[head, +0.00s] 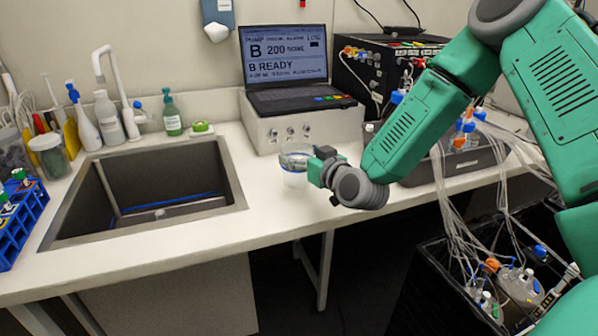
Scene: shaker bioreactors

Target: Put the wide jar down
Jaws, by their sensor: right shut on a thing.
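The wide jar (294,179) is clear and low, at the middle of the counter in front of the laptop stand. My right gripper (298,160) reaches in from the right and is shut on the jar near its top. The jar looks upright, and its lower part shows below the fingers. I cannot tell whether its base touches the white counter (262,215). My left gripper is not in view.
A sink (240,200) lies to the left. A laptop (290,65) sits on a white box (300,128) behind the jar. Bottles, including a green one (172,115), stand behind the sink. A blue rack (22,225) is far left. Bare counter lies around the jar.

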